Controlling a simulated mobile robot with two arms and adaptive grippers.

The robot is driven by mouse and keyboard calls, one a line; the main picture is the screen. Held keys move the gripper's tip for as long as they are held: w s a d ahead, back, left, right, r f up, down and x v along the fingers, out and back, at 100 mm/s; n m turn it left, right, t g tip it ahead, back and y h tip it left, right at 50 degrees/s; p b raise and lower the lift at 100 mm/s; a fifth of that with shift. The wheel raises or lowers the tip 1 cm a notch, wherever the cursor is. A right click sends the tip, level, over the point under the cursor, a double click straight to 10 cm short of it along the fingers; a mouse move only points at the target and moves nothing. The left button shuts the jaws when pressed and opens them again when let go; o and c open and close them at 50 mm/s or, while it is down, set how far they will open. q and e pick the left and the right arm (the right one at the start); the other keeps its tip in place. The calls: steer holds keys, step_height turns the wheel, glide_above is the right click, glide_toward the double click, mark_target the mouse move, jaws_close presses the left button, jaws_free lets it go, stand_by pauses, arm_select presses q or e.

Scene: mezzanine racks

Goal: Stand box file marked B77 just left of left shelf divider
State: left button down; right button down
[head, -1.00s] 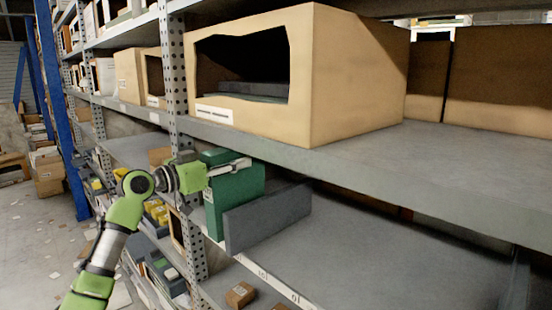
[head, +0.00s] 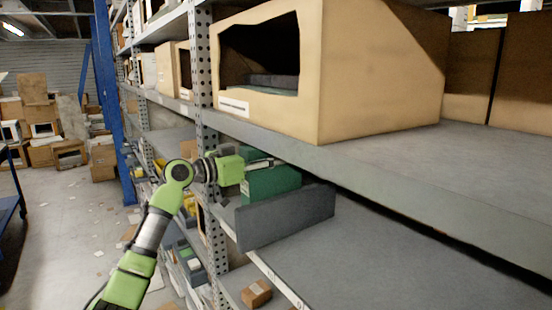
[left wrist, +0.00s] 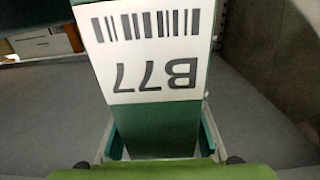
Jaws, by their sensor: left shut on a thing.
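The green box file (head: 272,182) is on the lower shelf in the head view, just left of the grey left shelf divider (head: 288,216), which hides its lower part. In the left wrist view the box file (left wrist: 158,130) shows a white label reading B77, upside down in the picture. My left gripper (head: 250,165) is shut on the box file, with one finger on each side of it in the left wrist view (left wrist: 160,143). Whether its base touches the shelf is hidden. My right gripper is not in view.
A perforated grey upright (head: 205,120) stands left of the box file. The shelf above carries a large tan box (head: 380,70). Right of the divider the lower shelf (head: 390,260) is bare. A small brown box (head: 257,293) lies on a shelf below.

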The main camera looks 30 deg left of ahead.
arm_select(q)
steer(key=shift+s+a, duration=0.25)
steer(key=shift+a, duration=0.1)
steer(key=c, duration=1.4)
jaws_free()
steer(key=shift+w+f, duration=0.2)
steer(key=shift+w, duration=0.15)
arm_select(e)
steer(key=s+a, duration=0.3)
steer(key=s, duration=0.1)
arm_select(q)
steer(key=b+v, duration=0.3)
steer(key=v, duration=0.3)
steer(key=b+v, duration=0.2)
steer(key=v, duration=0.3)
steer(key=shift+s+r+b, duration=0.2)
steer(key=shift+s+b, duration=0.2)
steer(key=shift+s, duration=0.05)
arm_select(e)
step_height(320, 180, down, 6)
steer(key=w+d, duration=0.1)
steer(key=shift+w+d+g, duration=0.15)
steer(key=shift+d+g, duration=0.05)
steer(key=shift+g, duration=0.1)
